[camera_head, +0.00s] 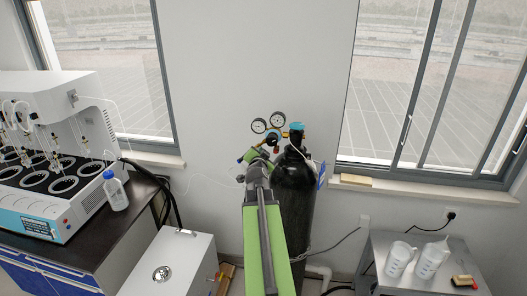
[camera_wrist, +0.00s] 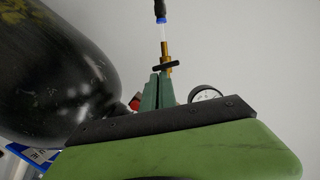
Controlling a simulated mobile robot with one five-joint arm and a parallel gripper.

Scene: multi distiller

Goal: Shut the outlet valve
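The outlet valve shows in the wrist view as a black crossbar handle (camera_wrist: 166,65) on a brass fitting (camera_wrist: 165,49). A clear tube with a blue collar rises from the fitting. My gripper (camera_wrist: 158,80) has its green fingers close together, with their tips right at the handle. I cannot tell whether they clasp it. In the head view my gripper (camera_head: 247,156) is beside the regulator, left of the black gas cylinder (camera_head: 295,200), and my arm hides part of it. Two round gauges (camera_head: 268,123) sit above; one gauge (camera_wrist: 205,94) shows behind my gripper in the wrist view.
The cylinder (camera_wrist: 50,75) fills the left of the wrist view. A white box (camera_head: 170,265) stands left of my arm, and a bench with the distiller (camera_head: 45,160) is further left. A small table with two jugs (camera_head: 415,260) is at right.

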